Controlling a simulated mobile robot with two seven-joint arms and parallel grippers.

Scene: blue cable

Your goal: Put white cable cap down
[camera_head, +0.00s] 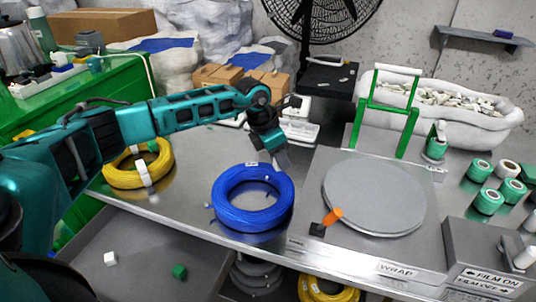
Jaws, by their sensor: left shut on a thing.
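My left gripper (283,162) points down just behind the upper right rim of the blue cable coil (232,214). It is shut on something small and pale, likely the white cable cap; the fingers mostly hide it. The blue coil lies flat on the grey metal table (180,208), with a small light mark on its upper right part. My right gripper is not in view.
A yellow cable coil (112,178) lies at the left. The wrapping machine's round grey plate (375,197), with an orange knob (333,215) and a green frame (386,118), is right of the blue coil. Green tape rolls (487,201) stand far right. Bare table lies between the coils.

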